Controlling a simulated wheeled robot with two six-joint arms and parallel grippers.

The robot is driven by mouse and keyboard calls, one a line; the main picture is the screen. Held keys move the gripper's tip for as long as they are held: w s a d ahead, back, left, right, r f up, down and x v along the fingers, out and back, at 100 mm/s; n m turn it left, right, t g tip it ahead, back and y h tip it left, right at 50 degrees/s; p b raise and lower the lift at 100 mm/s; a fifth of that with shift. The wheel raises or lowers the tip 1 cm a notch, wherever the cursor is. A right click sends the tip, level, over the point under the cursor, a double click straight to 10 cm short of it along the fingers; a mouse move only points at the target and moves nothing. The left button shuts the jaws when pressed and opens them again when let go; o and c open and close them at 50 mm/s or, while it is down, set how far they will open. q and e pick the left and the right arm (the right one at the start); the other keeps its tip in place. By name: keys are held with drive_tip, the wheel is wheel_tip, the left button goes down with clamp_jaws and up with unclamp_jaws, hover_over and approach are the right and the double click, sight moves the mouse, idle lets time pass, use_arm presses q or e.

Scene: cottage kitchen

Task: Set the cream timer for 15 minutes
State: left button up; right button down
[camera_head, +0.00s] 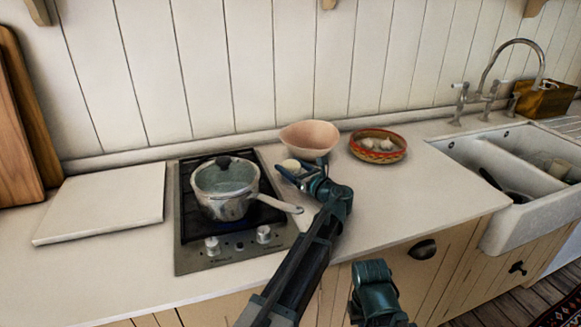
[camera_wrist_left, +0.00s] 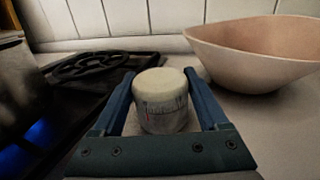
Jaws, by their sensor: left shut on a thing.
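The cream timer (camera_head: 291,164) is a small pale cylinder on the counter, between the hob and the pink bowl. In the left wrist view the timer (camera_wrist_left: 161,100) stands upright, with dark markings around its side and a plain cream top. The markings are too blurred to read. My left gripper (camera_head: 287,172) is shut on the timer, with one blue finger on each side of it. No fingers of my right gripper show; a teal part of my own body is at the bottom of the head view.
A pot (camera_head: 225,190) with its handle toward my left arm sits on the hob (camera_head: 190,255); a blue flame glows. The pink bowl (camera_head: 310,139) is close behind the timer. A red basket (camera_head: 378,155) holds garlic. The counter right of my arm is clear, up to the sink (camera_head: 540,212).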

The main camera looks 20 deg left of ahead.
use_arm(q)
drive_tip(key=shift+s+t, duration=0.1)
drive_tip(key=shift+t, duration=0.2)
drive_tip(key=m+t+h, duration=0.2)
drive_tip(key=h, duration=0.1)
drive_tip(key=shift+s+m+t, duration=0.1)
drive_tip(key=shift+m+t, duration=0.2)
drive_tip(key=shift+m, duration=0.1)
drive_tip(key=shift+m+t+h, duration=1.2)
drive_tip(key=shift+m+h, duration=0.3)
drive_tip(key=shift+h, duration=0.5)
drive_tip(key=shift+w+h, duration=0.2)
drive_tip(key=shift+h, duration=0.1)
drive_tip(key=o, duration=1.3)
drive_tip(key=shift+c, duration=0.2)
drive_tip(key=v, duration=1.4)
drive_tip(key=shift+f, duration=0.15)
drive_tip(key=shift+w, duration=0.1)
